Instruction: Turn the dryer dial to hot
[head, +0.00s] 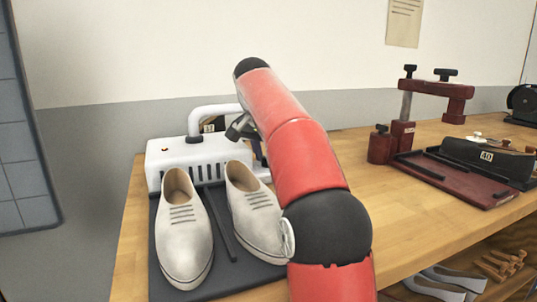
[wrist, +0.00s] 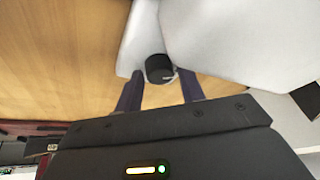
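The shoe dryer (head: 186,150) is a white slotted box with a thick white tube, at the back left of the bench in the head view. Its white body (wrist: 245,40) fills the upper right of the wrist view. The dial (wrist: 158,68) is a small black knob with a pale mark at its lower right edge. My gripper (wrist: 162,80) is open, with one dark finger on each side of the dial. In the head view my red arm hides the dial and most of the gripper.
A pair of pale shoes (head: 185,238) stands on a dark mat (head: 160,262) in front of the dryer. A dark red clamp stand (head: 403,136) and a black block marked 40 (head: 488,158) are at the right. Bare bench lies between them and my arm.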

